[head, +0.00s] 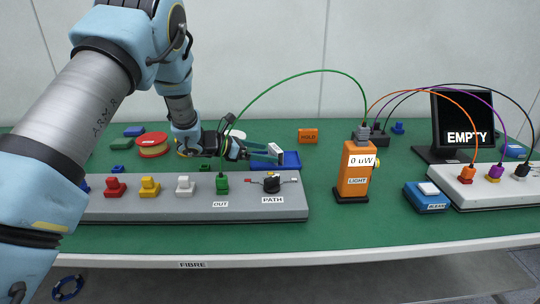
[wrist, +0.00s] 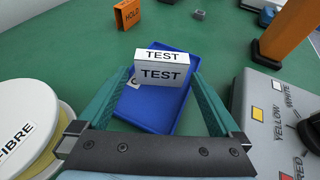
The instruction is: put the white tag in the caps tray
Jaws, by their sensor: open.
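The white tag (wrist: 161,72), a block marked TEST, stands between the fingertips of my gripper (wrist: 160,85) in the wrist view. The fingers are apart, with a small gap on each side of the tag. The blue tray (wrist: 152,112) lies beneath; its label is mostly hidden, with only a first letter like C showing. In the head view, the tag (head: 275,148) shows at the tips of my gripper (head: 264,153), over the blue tray (head: 291,158). I cannot tell whether the tag touches the tray floor.
A grey panel (head: 250,206) with coloured plugs stands in front of the tray. The FIBRE spool (wrist: 22,130) is close left in the wrist view. An orange HOLD block (head: 308,136) stands behind.

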